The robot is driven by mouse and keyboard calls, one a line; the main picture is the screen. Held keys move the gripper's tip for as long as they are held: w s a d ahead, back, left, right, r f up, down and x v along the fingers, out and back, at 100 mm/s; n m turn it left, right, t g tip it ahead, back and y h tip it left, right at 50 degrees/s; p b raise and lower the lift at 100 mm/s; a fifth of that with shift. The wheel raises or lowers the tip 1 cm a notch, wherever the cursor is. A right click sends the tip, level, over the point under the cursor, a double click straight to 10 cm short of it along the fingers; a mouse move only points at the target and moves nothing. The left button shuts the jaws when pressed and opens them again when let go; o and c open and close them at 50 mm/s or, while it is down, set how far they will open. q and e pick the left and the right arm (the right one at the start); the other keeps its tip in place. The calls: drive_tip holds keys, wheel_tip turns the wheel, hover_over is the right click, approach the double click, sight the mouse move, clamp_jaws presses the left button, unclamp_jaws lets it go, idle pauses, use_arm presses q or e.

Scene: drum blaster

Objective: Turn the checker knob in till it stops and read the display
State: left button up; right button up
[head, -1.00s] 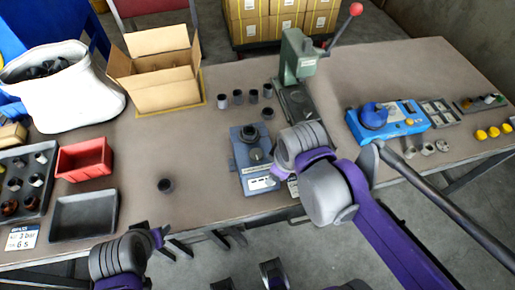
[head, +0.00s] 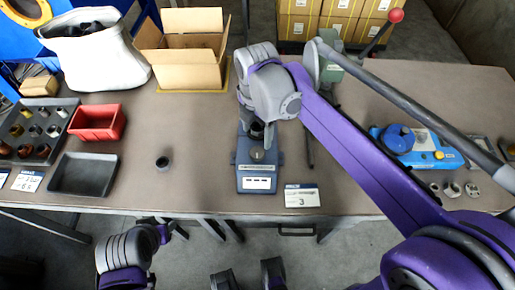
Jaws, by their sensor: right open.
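A blue-grey bench device (head: 258,180) stands at the front middle of the table, with a pale round disc on top and a white panel on its front. I cannot read the panel. A blue unit (head: 420,157) at the right has a round blue knob (head: 398,138) and a yellow button. Which of the two is the checker is not clear. My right gripper (head: 256,128) is over the back of the bench device, mostly hidden by my wrist. It is open; contact cannot be told. My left gripper (head: 162,232) is low at the table's front edge, its fingers unclear.
A card marked 3 (head: 302,196) lies right of the bench device. A dark cup (head: 163,163), an empty black tray (head: 84,174) and a red bin (head: 97,122) are left. A green press (head: 328,70) stands behind my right arm. The table between cup and device is clear.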

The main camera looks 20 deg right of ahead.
sight(257, 152)
wheel_tip(257, 152, down, 9)
drive_tip(key=shift+r+b, duration=0.15)
drive_tip(key=shift+b, duration=0.3)
drive_tip(key=c, duration=1.4)
